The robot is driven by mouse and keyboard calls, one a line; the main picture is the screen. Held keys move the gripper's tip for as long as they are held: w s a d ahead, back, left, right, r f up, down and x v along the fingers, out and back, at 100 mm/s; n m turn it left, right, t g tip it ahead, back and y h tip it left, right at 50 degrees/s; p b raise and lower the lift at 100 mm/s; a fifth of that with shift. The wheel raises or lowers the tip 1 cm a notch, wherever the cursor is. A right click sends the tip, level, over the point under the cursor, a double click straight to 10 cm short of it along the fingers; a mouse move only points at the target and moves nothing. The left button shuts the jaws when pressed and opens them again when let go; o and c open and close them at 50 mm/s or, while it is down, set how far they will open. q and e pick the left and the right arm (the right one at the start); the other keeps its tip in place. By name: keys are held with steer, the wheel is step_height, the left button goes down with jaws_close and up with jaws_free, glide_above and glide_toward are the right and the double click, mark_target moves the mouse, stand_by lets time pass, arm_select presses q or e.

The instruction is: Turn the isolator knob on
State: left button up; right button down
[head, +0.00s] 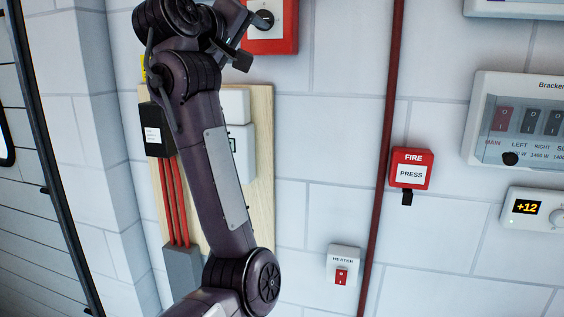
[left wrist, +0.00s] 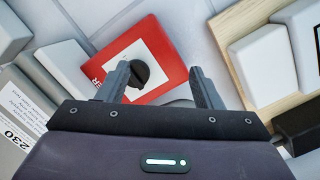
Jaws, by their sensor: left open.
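The isolator is a red box with a white plate (head: 281,32) at the top of the head view, left of centre. Its round black knob (head: 264,20) sits on that plate. In the left wrist view the red box (left wrist: 172,55) is tilted, and the black knob (left wrist: 141,74) shows between my fingers, closer to the left one, which partly overlaps it. My left gripper (left wrist: 163,80) is open, with nothing held. Whether a finger touches the knob I cannot tell. In the head view the left gripper (head: 243,42) is beside the box, partly hidden by my arm.
A wooden board (head: 262,170) with white boxes and red cables is behind my arm. A dark red pipe (head: 383,130) runs down the wall.

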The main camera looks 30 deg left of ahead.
arm_select(q)
steer(key=w+d+f+m+g, duration=0.1)
steer(key=w+f, duration=0.1)
steer(key=f, duration=0.6)
steer(key=w+d+f+m+g+b, duration=0.1)
steer(key=w+f, duration=0.2)
steer(key=f, duration=0.6)
steer(key=w+d+f+m+g, duration=0.1)
steer(key=w+f+g, duration=0.1)
steer(key=f, duration=0.6)
steer(key=shift+w+f+m, duration=0.25)
steer(key=shift+w+m, duration=0.05)
steer(key=shift+w, duration=0.2)
